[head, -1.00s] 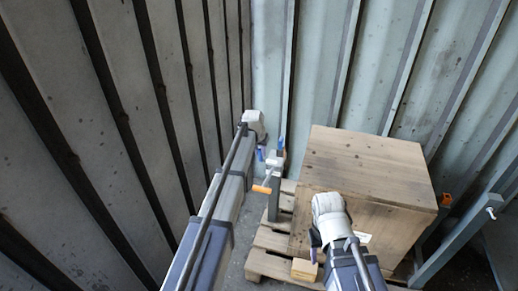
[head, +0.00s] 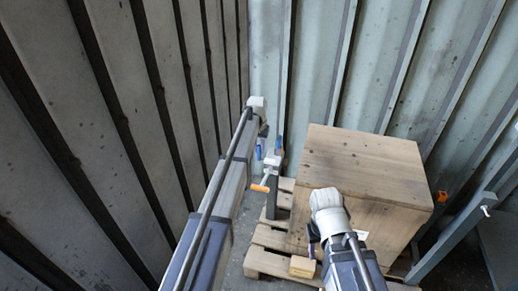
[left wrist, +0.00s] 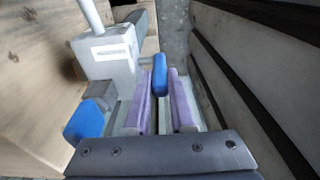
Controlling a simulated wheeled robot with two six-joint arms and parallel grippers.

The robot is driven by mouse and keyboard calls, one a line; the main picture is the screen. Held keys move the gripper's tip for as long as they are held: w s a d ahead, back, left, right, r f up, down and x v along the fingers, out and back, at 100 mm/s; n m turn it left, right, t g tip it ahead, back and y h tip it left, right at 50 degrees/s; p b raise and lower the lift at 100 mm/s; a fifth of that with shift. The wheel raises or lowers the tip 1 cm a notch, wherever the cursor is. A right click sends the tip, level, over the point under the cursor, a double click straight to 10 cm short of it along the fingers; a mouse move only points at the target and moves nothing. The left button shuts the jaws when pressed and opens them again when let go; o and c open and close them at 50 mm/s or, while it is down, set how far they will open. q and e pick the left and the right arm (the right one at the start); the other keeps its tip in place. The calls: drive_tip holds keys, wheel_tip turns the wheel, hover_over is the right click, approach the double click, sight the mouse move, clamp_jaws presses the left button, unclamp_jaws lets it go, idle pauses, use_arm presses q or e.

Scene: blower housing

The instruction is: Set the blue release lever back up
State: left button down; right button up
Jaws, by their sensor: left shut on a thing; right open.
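My left gripper (left wrist: 160,100) has its purple fingers shut around the lower part of a blue lever tip (left wrist: 160,75) in the left wrist view. In the head view that blue lever (head: 260,148) shows small beside the head of a grey post (head: 271,200), below my left wrist. A second blue piece (left wrist: 84,120) stands apart, left of the fingers; it also shows in the head view (head: 279,144). The pale grey housing (left wrist: 108,55) lies beyond the fingers. My right gripper (head: 312,248) is open and empty before the wooden crate, its fingers partly hidden by my wrist.
The wooden crate (head: 362,165) stands on a pallet (head: 262,262) right of the post. An orange handle (head: 260,188) sticks out left of the post. A small wood block (head: 302,267) lies near my right gripper. Ribbed walls (head: 110,120) close in left and behind.

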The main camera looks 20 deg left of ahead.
sight(258, 156)
use_arm(q)
drive_tip(key=c, duration=1)
unclamp_jaws()
drive_tip(key=shift+c, duration=0.2)
wheel_tip(258, 156, up, 8)
drive_tip(key=p, duration=0.7)
drive_tip(key=shift+s+f+p, duration=0.15)
drive_tip(key=shift+s+p, duration=0.25)
drive_tip(key=shift+s, duration=0.05)
